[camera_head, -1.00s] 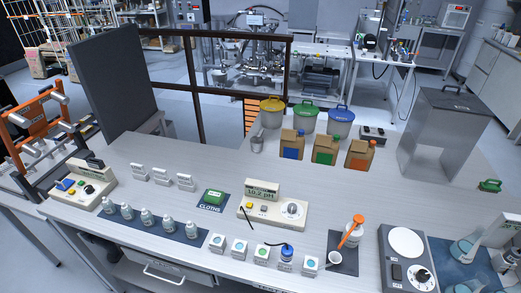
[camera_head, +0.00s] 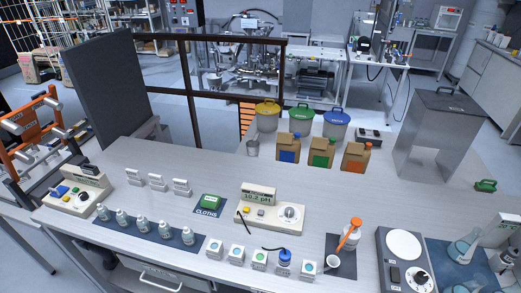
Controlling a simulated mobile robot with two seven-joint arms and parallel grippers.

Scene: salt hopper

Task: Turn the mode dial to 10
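A beige pH meter (camera_head: 268,215) stands near the middle of the bench. Its display (camera_head: 258,196) appears to read 10.2 pH. A round white dial (camera_head: 291,213) is on its right side; its markings are too small to read. A second beige instrument (camera_head: 78,192) at the left end has coloured buttons and a dark knob (camera_head: 83,197). A plate device (camera_head: 404,255) at the right front has a white dial with a black knob (camera_head: 419,278). I cannot tell from the picture which one is the mode dial. Neither of my grippers is in view.
Small bottles stand on a dark mat (camera_head: 150,235) at the left front.

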